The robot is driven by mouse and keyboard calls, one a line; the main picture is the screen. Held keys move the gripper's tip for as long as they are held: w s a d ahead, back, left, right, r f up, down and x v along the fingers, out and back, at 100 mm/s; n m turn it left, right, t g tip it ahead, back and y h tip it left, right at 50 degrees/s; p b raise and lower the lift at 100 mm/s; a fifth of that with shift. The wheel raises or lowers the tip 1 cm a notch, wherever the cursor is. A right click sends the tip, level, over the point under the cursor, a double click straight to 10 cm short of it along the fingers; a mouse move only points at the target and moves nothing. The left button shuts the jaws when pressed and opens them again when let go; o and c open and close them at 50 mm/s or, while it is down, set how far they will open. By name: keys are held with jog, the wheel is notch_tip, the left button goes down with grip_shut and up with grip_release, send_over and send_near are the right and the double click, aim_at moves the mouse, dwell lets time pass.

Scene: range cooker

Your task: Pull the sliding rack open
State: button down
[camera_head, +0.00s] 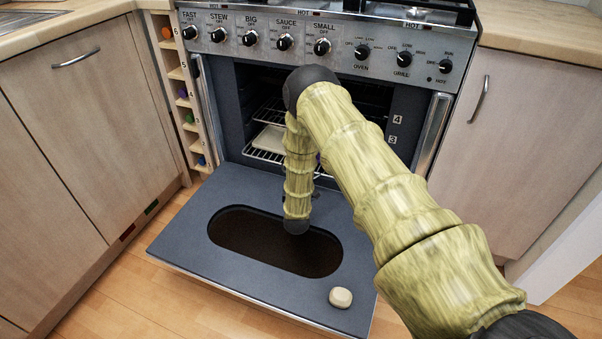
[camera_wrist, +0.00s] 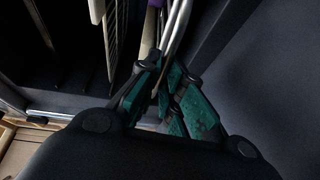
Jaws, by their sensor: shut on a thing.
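The oven stands open, and a wire sliding rack (camera_head: 262,155) sits low inside it with a pale flat tray (camera_head: 268,138) on it. In the wrist view, the rack's metal wires (camera_wrist: 178,28) run down between my gripper's teal fingers. My gripper (camera_wrist: 162,88) is shut on these wires at the rack's front. In the head view my arm reaches into the oven mouth and hides most of the gripper and the right part of the rack.
The oven door (camera_head: 190,215) is folded down flat under my arm, with a cream rounded object (camera_head: 341,297) on its front right corner. Another rack (camera_head: 268,110) is higher inside. Cabinets (camera_head: 65,130) flank the cooker, with a narrow shelf of coloured items (camera_head: 187,90) at left.

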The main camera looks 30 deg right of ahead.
jog(key=s+a+p, duration=0.1)
jog(key=s+a, duration=0.2)
jog(key=s+a+p, duration=0.2)
jog(key=s+a, duration=0.1)
jog(key=a, duration=0.1)
jog(key=s+a+p, duration=0.1)
jog(key=s+a, duration=0.2)
jog(key=shift+a+p, duration=0.2)
jog(key=shift+p, duration=0.2)
jog(key=c, duration=1.6)
grip_release()
jog(key=shift+w, duration=0.1)
jog(key=shift+o, duration=0.2)
jog(key=v, duration=1.2)
